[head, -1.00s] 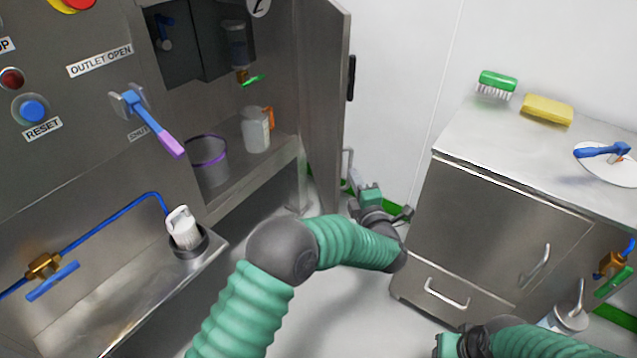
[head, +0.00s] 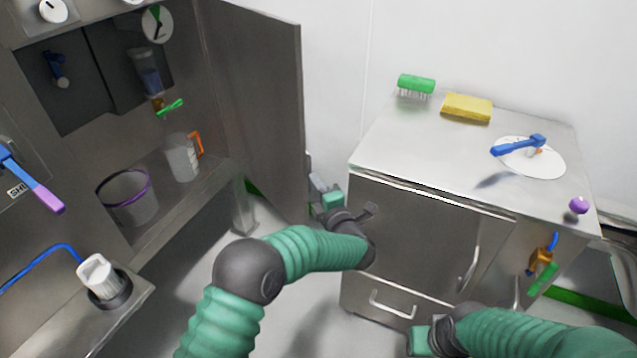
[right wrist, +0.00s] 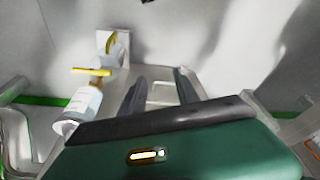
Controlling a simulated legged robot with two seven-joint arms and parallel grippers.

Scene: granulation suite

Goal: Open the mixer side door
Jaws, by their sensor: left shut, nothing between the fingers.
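The mixer side door (head: 262,95) is a tall steel panel at the right of the mixer cabinet (head: 50,135) in the head view. It stands swung out, its inner face showing. My left gripper (head: 318,184) is shut and empty beside the door's lower free edge, on its outer side. I cannot tell if it touches the door. The fingertips are small and partly hidden by the door's edge. My right gripper (right wrist: 158,88) is open and empty in the right wrist view, its two dark fingers apart. Its green body shows low in the head view (head: 424,342).
A steel bench cabinet (head: 420,235) stands on the right, with a green brush (head: 416,84), yellow sponge (head: 467,107) and blue-handled valve on a white disc (head: 550,163) on top. Inside the mixer are a bucket (head: 130,205) and jug (head: 181,158).

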